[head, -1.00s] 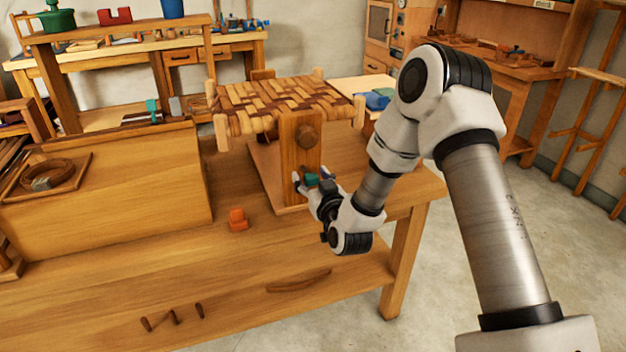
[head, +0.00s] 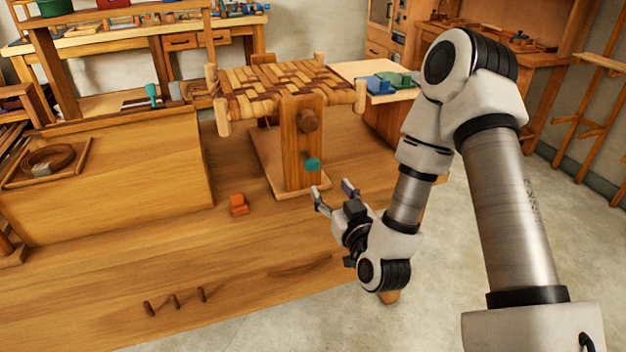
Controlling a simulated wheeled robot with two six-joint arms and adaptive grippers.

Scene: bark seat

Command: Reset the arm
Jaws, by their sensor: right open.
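My right arm comes in from the right. Its gripper (head: 332,192) is open and empty, in front of the woven bark seat's stand and a little to its right. The seat (head: 285,88) has a woven top of light and dark strips on a wooden stand (head: 296,150). A teal round knob (head: 312,164) sits on the front of the stand's post, apart from my fingers. My left gripper is not in the view.
An orange block (head: 238,205) lies on the workbench (head: 240,265) left of the gripper. Several small pegs (head: 174,301) stand near the front edge. A large wooden box (head: 110,180) fills the left. Blue and green pieces (head: 385,82) lie on a surface behind.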

